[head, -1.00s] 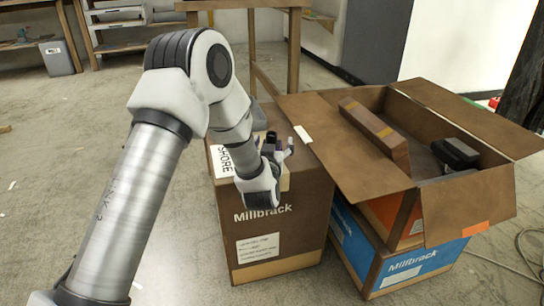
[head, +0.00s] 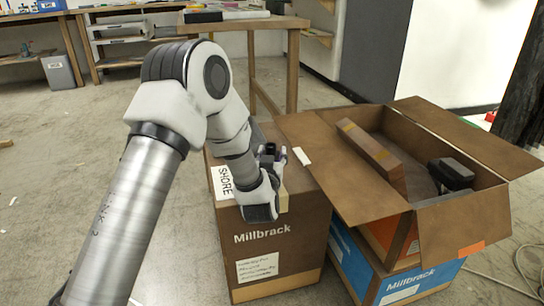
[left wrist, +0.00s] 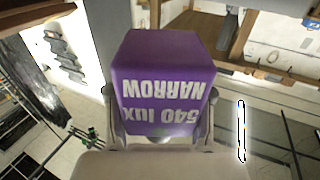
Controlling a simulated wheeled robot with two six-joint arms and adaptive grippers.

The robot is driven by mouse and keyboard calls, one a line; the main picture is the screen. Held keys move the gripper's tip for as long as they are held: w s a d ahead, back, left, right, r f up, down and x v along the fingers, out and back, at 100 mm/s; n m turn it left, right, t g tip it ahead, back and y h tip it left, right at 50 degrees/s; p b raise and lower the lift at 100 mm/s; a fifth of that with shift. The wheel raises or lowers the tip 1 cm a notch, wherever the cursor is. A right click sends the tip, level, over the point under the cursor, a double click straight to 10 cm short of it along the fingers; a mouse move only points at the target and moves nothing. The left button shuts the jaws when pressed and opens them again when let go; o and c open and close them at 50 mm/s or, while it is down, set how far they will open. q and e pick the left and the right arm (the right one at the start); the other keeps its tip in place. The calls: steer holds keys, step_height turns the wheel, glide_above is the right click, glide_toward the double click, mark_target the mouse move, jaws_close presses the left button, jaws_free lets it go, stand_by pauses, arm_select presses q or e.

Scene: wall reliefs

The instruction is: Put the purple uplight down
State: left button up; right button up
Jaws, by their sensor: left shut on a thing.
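The purple uplight (left wrist: 160,80) fills the middle of the left wrist view, a block with white lettering "540 lux NARROW" that reads upside down. My left gripper (left wrist: 160,128) is shut on it, with a finger at each side. In the head view my left gripper (head: 270,155) is over the top of a closed brown "Millbrack" box (head: 285,262). The uplight is mostly hidden there by the gripper and wrist. I cannot tell whether it touches the box top. My right gripper is in neither view.
The closed box has a white "SHORE" label (head: 224,182). To its right an open box (head: 420,235) stands on a blue box (head: 420,280) and holds a long brown block (head: 370,150) and a black object (head: 452,172). A wooden table (head: 235,22) stands behind.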

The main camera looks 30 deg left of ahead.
arm_select(q)
steer(key=w+d+r+p+v, duration=0.15)
steer(key=p+v, duration=0.35)
steer(key=v, duration=1)
steer(key=d+r+m+h+p, duration=0.1)
steer(key=d+r+p, duration=0.3)
steer(key=r+p, duration=0.5)
steer(key=w+d+r+m+t+h+p, duration=0.1)
steer(key=d+r+h+p, duration=0.3)
steer(key=r+p, duration=0.6)
steer(key=w+d+r+m+t+h+p, duration=0.1)
steer(key=d+r+m+h+p, duration=0.2)
steer(key=r+p, duration=0.7)
steer(key=d+p, duration=0.1)
steer(key=p, duration=1)
